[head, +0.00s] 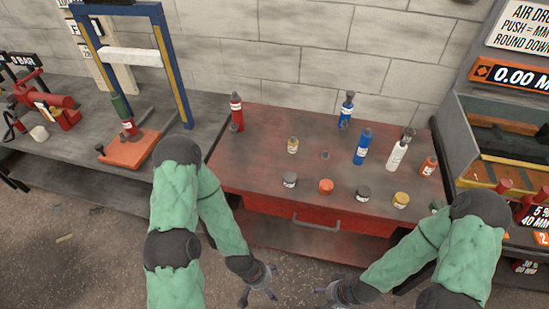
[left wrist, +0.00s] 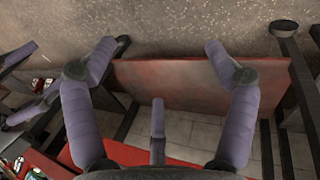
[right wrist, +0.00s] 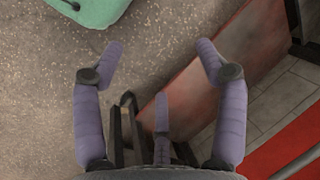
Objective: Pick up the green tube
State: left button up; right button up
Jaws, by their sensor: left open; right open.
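A small dark green thing (head: 436,206) shows at the right front of the red bench top (head: 265,165), mostly hidden behind my right arm; I cannot tell for certain that it is the green tube. My left gripper (head: 260,287) is open and empty, low in front of the red bench. My right gripper (head: 332,292) is open and empty, also low in front of the bench. Both wrist views show spread fingers with nothing between them.
The red bench holds a red bottle (head: 236,112), blue bottles (head: 362,147), a white bottle (head: 399,152), an orange bottle (head: 428,166) and several small jars (head: 326,187). The press (head: 176,70) stands left and a grey case (head: 465,140) right. The bench top's left front is clear.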

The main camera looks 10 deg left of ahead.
aim_at(116, 100)
jog(key=u, duration=1.65)
jog(key=i+j+u, duration=0.1)
jog(key=i+u, duration=0.2)
jog(key=i, duration=0.15)
jog(key=i+u, duration=0.25)
jog(key=i, duration=0.2)
